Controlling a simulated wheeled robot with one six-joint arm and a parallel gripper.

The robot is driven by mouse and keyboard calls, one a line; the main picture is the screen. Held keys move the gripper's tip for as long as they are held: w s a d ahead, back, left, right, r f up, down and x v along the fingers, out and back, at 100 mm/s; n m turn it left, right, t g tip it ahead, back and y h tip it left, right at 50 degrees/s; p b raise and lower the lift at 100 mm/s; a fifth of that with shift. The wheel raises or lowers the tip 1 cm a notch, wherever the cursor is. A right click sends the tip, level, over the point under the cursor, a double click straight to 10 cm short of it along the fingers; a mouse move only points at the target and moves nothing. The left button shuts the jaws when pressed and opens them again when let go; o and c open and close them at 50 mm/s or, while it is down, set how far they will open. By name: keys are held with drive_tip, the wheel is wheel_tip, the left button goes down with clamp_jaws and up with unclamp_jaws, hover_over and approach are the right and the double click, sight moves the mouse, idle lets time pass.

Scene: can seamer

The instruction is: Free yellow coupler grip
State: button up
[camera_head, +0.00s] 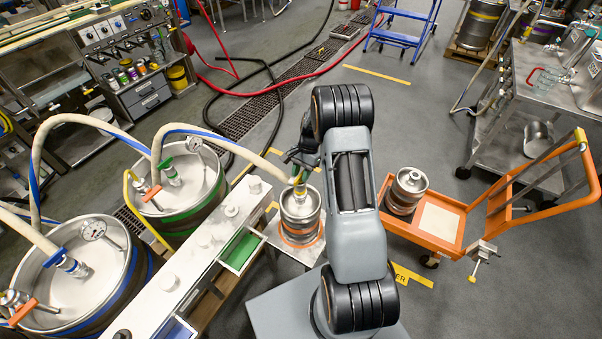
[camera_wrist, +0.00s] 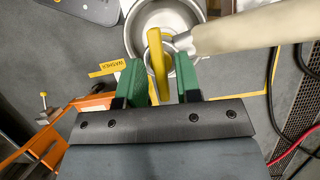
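The yellow coupler grip (camera_wrist: 157,62) stands up from the coupler on top of a steel keg (camera_head: 299,212). It also shows in the head view (camera_head: 300,178), partly covered by my gripper. In the wrist view, my gripper (camera_wrist: 160,78) has its green-padded fingers on either side of the yellow grip. The fingers are apart, with a narrow gap visible beside the grip. A beige hose (camera_wrist: 245,31) runs from the coupler to the right in the wrist view. The keg's round top (camera_wrist: 140,30) lies beyond the fingertips.
Two large steel kegs (camera_head: 90,275) with couplers and hoses stand at left, beside a long white-topped bench (camera_head: 185,275). An orange cart (camera_head: 455,238) carrying a small keg (camera_head: 407,190) is at right. Black and red hoses cross the floor behind.

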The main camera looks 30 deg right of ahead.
drive_tip(key=shift+o, duration=0.3)
drive_tip(key=shift+r, duration=0.1)
drive_tip(key=shift+w+d+r, duration=0.15)
drive_tip(key=shift+r, duration=0.15)
drive_tip(key=b+v, duration=0.1)
drive_tip(key=v, duration=1.2)
